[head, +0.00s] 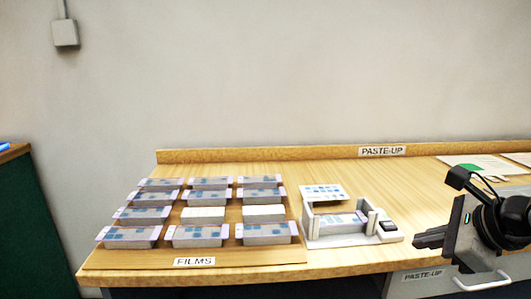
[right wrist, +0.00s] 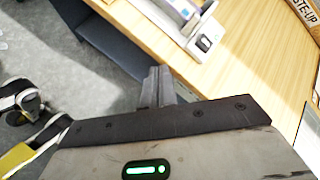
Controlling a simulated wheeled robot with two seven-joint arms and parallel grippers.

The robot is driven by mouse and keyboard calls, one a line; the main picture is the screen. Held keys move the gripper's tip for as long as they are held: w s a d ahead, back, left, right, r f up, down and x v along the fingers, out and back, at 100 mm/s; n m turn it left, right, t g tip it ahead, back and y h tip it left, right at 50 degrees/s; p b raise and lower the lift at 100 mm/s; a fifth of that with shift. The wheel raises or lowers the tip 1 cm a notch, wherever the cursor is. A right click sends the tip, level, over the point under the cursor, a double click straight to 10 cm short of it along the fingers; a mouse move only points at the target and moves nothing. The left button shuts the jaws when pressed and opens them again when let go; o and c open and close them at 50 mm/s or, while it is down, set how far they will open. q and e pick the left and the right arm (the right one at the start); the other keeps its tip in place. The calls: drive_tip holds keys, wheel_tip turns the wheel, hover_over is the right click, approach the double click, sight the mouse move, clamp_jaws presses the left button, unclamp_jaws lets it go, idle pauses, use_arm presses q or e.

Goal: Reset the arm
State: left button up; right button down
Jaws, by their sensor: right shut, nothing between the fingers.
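My right gripper (head: 432,238) is at the right side of the head view, in front of the wooden table near its front edge. Its fingers point left and are closed together with nothing between them. In the right wrist view its shut fingers (right wrist: 157,88) show beside the table edge. My left gripper is not in view.
A wooden table (head: 420,180) carries a FILMS board (head: 120,258) with several trays (head: 197,234). A white device (head: 345,238) holding a film stands right of the board. Papers (head: 480,165) lie at the far right. The table's middle back is clear.

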drive_tip(key=s+a+r+m+y+p, duration=0.1)
drive_tip(key=s+a+m+y+p, duration=0.15)
drive_tip(key=a+m+y, duration=0.45)
drive_tip(key=s+a+r+m+y+p, duration=0.1)
drive_tip(key=s+a+m+y+p, duration=0.2)
drive_tip(key=a+y, duration=0.5)
drive_tip(key=d+f+m+t+h+p, duration=0.15)
drive_tip(key=f+m+t+h, duration=0.4)
drive_tip(key=m, duration=0.75)
drive_tip(key=d+f+m+t+h+p, duration=0.1)
drive_tip(key=d+f+m+t+h, duration=0.15)
drive_tip(key=m+h, duration=0.8)
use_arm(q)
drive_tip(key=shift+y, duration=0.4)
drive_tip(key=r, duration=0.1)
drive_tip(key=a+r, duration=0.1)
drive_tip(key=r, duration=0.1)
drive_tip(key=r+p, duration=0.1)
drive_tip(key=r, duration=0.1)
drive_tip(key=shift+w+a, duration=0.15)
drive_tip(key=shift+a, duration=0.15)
use_arm(e)
drive_tip(key=s+a+f+m+g, duration=0.2)
drive_tip(key=s+f+m+g, duration=0.3)
drive_tip(key=s+f+m, duration=0.5)
wheel_tip(320, 180, down, 3)
drive_tip(key=m, duration=0.2)
drive_tip(key=shift+a+f+m+g, duration=0.2)
drive_tip(key=shift+a+m+g, duration=0.15)
drive_tip(key=shift+g, duration=0.05)
